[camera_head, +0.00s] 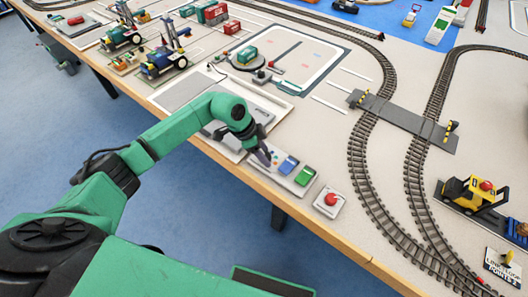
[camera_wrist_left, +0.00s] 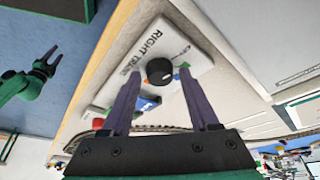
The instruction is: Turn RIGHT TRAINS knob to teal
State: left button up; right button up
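The RIGHT TRAINS knob (camera_wrist_left: 159,71) is a round black knob on a white panel (camera_wrist_left: 193,52), with its label beside it in the left wrist view. Small orange and blue marks show at its edge. Its pointer and a teal mark cannot be made out. My left gripper (camera_wrist_left: 158,76) is open, with its two purple fingers spread on either side of the knob. Whether they touch it cannot be told. In the head view my left gripper (camera_head: 263,156) is low over the panel and hides the knob. My right gripper (camera_wrist_left: 46,62) hangs open beyond the table edge in the left wrist view.
A blue switch (camera_head: 288,165), a green switch (camera_head: 305,176) and a red button (camera_head: 330,200) sit along the table's front edge beside the gripper. Train tracks (camera_head: 365,150) and a grey crossing (camera_head: 405,118) lie to the right. Toy cranes (camera_head: 163,60) stand at the back left.

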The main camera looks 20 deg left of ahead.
pick_arm(q)
grip_shut()
